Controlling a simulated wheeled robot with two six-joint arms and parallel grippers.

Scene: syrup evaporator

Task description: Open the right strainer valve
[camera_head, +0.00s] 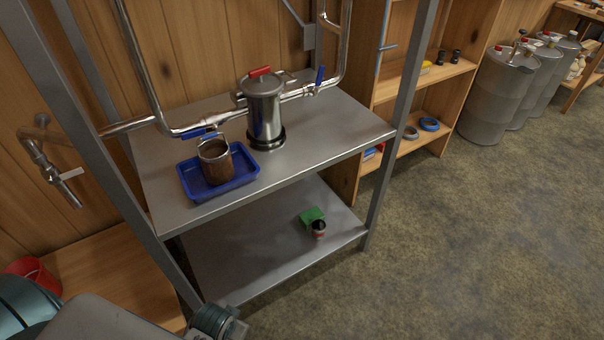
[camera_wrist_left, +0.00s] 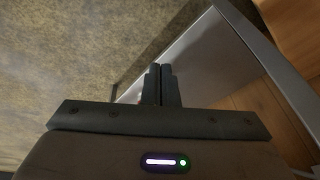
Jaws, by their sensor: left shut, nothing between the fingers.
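The strainer is a steel canister (camera_head: 264,112) with a red-handled lid, standing on the upper shelf (camera_head: 325,135) of a metal rack. To its right, the right strainer valve's blue handle (camera_head: 320,75) stands up, crosswise to its pipe. To its left, another blue valve handle (camera_head: 195,133) lies roughly along its pipe. My left arm enters the head view at the lower left, below and away from the valves. My left gripper (camera_wrist_left: 161,84) is shut and empty in the left wrist view, where no valve shows. My right gripper is not in view.
A blue tray (camera_head: 188,190) holding a brown-filled steel pot (camera_head: 215,163) sits left of the strainer. Rack posts (camera_head: 393,115) stand at the front. A green item (camera_head: 311,216) and small jar (camera_head: 318,229) are on the lower shelf.

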